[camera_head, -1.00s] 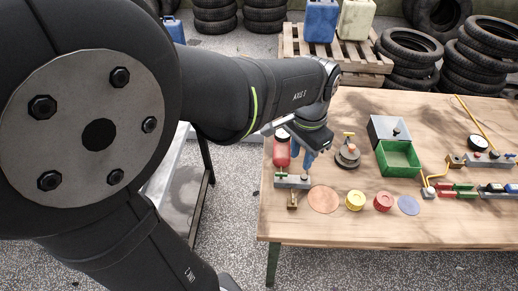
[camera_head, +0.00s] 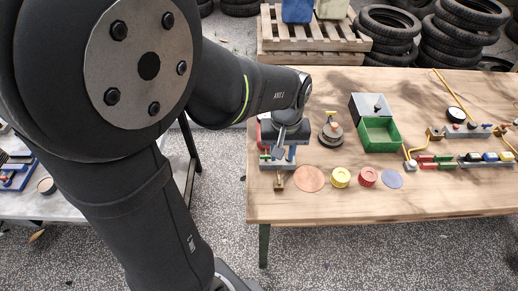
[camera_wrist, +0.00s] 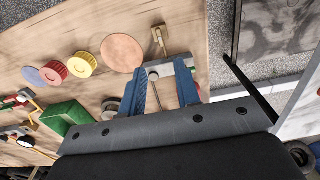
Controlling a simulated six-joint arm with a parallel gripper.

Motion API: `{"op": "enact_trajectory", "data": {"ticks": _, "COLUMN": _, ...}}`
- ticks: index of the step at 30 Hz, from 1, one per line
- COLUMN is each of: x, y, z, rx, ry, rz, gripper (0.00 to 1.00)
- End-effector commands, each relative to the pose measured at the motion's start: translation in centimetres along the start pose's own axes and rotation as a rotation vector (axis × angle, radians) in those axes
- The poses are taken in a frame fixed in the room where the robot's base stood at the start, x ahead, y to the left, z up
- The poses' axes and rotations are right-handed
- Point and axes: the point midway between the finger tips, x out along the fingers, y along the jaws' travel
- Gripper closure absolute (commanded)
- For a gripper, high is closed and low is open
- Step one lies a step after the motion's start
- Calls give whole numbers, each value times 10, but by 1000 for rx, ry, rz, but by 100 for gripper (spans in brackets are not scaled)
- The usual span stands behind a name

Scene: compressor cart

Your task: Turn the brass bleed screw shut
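A small brass fitting (camera_head: 278,185), which may be the bleed screw, sticks out from the front of a grey block (camera_head: 264,165) at the table's left end. In the wrist view the brass fitting (camera_wrist: 158,38) is at top centre, beyond the fingertips. My gripper (camera_head: 281,155) hangs over the grey block and partly hides it. In the wrist view my gripper (camera_wrist: 162,70) has two blue fingers spread apart, with part of the block and a thin dark rod or hose showing between them. I cannot tell whether the fingers touch the block.
A copper disc (camera_head: 309,179), a yellow cap (camera_head: 340,177), a red cap (camera_head: 368,176) and a blue disc (camera_head: 392,179) lie right of the block. Behind them stand a round gauge-like part (camera_head: 330,134) and a green bin (camera_head: 380,135). The table's front strip is clear.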

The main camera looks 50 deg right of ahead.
Motion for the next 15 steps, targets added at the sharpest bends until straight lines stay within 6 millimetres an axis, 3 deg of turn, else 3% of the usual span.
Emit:
{"op": "enact_trajectory", "data": {"ticks": 9, "x": 68, "y": 0, "z": 1, "rx": 1, "ry": -5, "rz": -3, "gripper": 70}}
{"op": "enact_trajectory", "data": {"ticks": 15, "x": 97, "y": 0, "z": 0, "rx": 1, "ry": -1, "rz": -1, "gripper": 70}}
